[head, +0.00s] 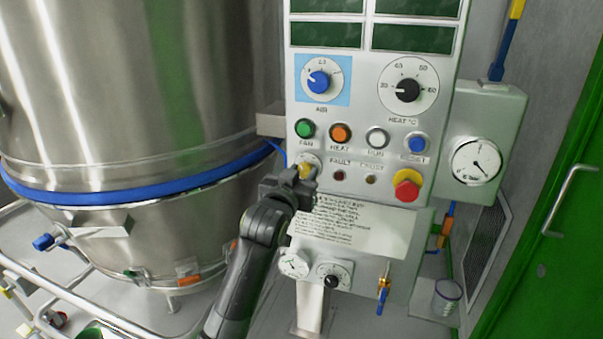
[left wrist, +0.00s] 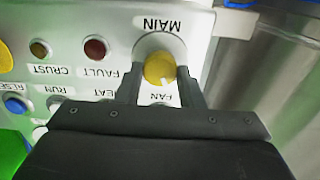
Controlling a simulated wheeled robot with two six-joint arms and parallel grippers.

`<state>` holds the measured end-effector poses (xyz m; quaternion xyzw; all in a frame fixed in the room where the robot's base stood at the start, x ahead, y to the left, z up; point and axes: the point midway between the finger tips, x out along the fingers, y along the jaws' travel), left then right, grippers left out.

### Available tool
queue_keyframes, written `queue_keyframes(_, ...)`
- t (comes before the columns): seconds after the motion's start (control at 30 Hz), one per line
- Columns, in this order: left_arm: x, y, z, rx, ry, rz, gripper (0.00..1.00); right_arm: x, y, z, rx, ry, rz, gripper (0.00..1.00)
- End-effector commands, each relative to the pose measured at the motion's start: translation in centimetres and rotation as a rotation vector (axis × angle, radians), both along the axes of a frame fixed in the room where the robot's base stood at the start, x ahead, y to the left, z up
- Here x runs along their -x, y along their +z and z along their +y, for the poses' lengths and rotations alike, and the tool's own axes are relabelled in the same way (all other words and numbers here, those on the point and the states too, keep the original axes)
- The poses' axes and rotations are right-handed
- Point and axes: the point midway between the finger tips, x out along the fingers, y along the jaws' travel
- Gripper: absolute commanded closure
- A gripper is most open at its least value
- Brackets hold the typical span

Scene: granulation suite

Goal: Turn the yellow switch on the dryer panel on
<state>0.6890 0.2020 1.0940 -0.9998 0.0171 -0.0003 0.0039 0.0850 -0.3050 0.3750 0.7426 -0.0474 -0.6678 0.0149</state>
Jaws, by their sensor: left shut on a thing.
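The yellow switch (head: 304,171) sits at the lower left of the dryer panel (head: 361,191), below the green FAN button. In the left wrist view the yellow switch (left wrist: 160,69) is a round knob with a white mark, on a pale round plate labelled MAIN. The white mark is at the knob's lower edge in that picture, towards the FAN label. My left gripper (head: 303,187) is at the switch. Its two fingers (left wrist: 160,88) stand on either side of the yellow knob, shut on it. My right gripper is in neither view.
Green (head: 305,128), orange (head: 340,132), white (head: 377,138) and blue (head: 416,143) buttons stand just above. A red emergency knob (head: 407,185) is to the right. A steel vessel (head: 125,90) with a blue band stands close on the left.

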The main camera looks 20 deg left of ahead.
Motion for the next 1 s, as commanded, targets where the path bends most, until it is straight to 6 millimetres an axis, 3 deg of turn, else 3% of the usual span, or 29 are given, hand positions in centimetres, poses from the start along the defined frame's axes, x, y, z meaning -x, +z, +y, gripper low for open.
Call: queue_keyframes(1.0,0.0,0.0,-0.2,-0.837,-0.001,-0.027,0.89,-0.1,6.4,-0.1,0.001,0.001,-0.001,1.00)
